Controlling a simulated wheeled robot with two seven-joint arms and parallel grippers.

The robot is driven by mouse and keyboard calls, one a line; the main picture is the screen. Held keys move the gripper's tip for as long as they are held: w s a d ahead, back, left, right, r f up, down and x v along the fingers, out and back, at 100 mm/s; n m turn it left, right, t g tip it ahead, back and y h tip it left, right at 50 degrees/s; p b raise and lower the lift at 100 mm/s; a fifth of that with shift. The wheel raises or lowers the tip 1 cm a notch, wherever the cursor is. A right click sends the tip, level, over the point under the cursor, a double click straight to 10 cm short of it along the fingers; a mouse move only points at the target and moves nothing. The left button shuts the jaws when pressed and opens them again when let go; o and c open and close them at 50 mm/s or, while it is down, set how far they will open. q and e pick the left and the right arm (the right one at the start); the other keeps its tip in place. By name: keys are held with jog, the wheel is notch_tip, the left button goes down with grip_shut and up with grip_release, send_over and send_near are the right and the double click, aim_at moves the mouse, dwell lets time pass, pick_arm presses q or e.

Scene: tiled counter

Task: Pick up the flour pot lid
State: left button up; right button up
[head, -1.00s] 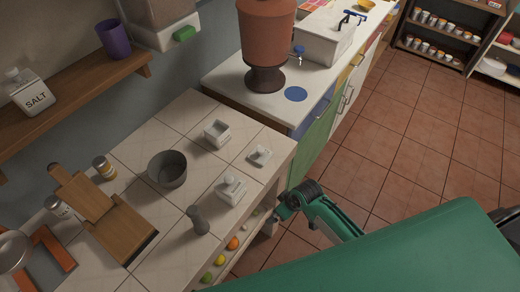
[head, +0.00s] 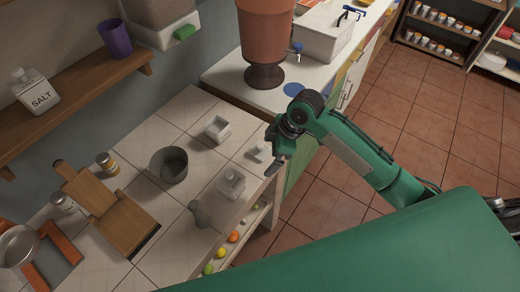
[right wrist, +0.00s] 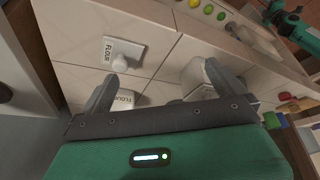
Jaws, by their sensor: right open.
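The flour pot lid (head: 259,152) is a small white piece with a knob, lying on the tiled counter near its right edge. My left gripper is not in view.
A white lidded pot (head: 231,183) stands near the lid, with a grey pestle (head: 199,213) and a grey mortar (head: 169,165) to the left. A cutting board (head: 126,227) lies further left. A terracotta urn (head: 266,35) stands on the far counter.

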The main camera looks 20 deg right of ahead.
jog(key=n, duration=0.2)
send_near(260, 145)
jog(key=v, duration=0.3)
jog(key=shift+g, duration=0.4)
jog(key=x, duration=0.2)
jog(key=p+x, duration=0.1)
jog(key=x, duration=0.2)
jog(key=p+x, duration=0.1)
jog(key=x, duration=0.1)
jog(key=shift+w+f, duration=0.35)
jog(key=shift+a+f+p, duration=0.2)
jog(key=shift+f+p, duration=0.2)
jog(key=p+x, duration=0.1)
jog(key=x, duration=0.2)
jog(key=shift+a+f+p, duration=0.2)
jog(key=shift+p, duration=0.15)
jog(key=shift+w+a+f, duration=0.1)
jog(key=shift+a+f, duration=0.05)
jog(key=shift+f, duration=0.35)
jog(key=c, duration=0.9)
